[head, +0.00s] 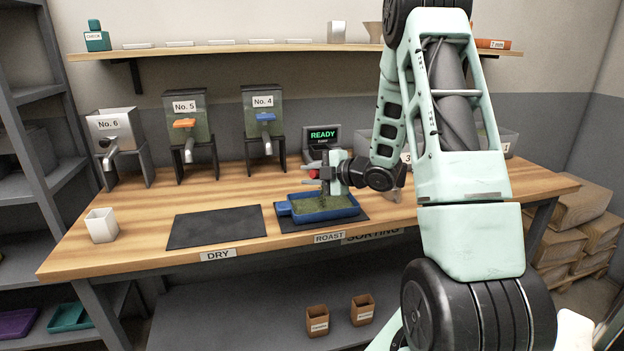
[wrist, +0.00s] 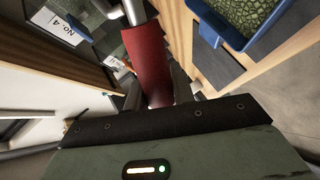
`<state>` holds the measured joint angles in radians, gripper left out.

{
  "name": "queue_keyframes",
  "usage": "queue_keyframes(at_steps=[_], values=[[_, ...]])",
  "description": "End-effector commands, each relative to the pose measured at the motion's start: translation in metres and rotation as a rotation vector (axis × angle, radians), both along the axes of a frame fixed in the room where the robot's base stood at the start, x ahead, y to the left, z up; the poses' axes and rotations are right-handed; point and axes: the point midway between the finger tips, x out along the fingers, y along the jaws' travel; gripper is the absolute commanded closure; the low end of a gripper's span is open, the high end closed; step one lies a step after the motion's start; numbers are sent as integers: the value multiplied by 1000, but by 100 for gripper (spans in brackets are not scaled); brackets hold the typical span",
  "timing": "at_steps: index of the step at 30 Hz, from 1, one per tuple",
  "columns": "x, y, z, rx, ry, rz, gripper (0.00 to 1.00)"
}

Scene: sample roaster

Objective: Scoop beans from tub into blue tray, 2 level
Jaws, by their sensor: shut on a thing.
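My gripper (head: 323,172) is shut on a red handle, seen between the fingers in the wrist view (wrist: 146,72). A metal part (wrist: 128,12) shows past the handle's far end; the scoop's bowl is not clear. The blue tray (head: 287,208) lies below my gripper and holds green beans (head: 325,203); its corner and beans also show in the wrist view (wrist: 233,40). A dark greenish strip (head: 326,188) runs down from the gripper to the tray; I cannot tell if it is falling beans. Grey tubs (head: 509,140) labelled 3 and 1 stand behind my arm, mostly hidden.
The tray rests on a dark mat at the ROAST label (head: 329,238). An empty dark mat (head: 216,228) lies at DRY. A white cup (head: 101,225) stands at the left. Dispensers No. 6, No. 5 (head: 187,118) and No. 4 line the back beside a READY display (head: 323,134).

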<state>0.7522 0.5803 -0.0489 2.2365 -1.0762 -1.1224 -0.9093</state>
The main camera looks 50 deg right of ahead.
Motion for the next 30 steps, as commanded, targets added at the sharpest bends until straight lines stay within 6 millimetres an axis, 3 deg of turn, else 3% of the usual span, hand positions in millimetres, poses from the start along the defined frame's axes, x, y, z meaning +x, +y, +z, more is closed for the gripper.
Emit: queue_keyframes(at_steps=[30], values=[[-1, 13, -28, -252, -21, 1, 100]])
